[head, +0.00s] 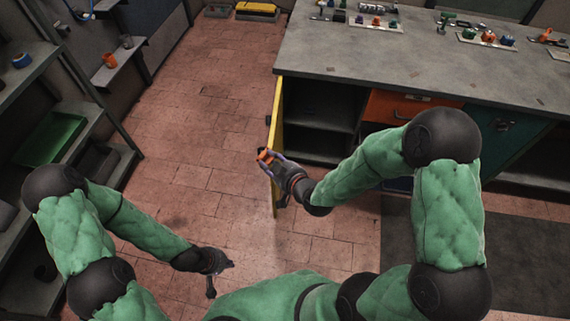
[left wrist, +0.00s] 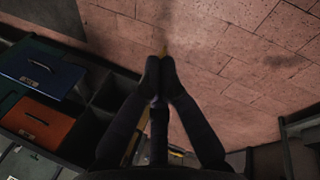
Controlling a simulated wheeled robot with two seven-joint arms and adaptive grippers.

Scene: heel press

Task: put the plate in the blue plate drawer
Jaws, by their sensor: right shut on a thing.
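My right gripper (head: 272,161) is shut on a small orange thing (head: 264,155) in the head view, close by the open yellow door (head: 277,110). I cannot tell whether this thing is the plate. No other plate can be made out. In the head view my right arm mostly hides the blue drawer. My left gripper (head: 222,272) hangs low over the floor. Its fingers (left wrist: 162,62) meet at the tips in the left wrist view, with nothing clearly held.
The grey workbench (head: 330,60) carries several small parts and tools at its back. Open dark shelves (head: 318,108) lie behind the yellow door. A green tray (head: 45,140) sits on the left rack. The tiled floor (head: 200,130) between is clear.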

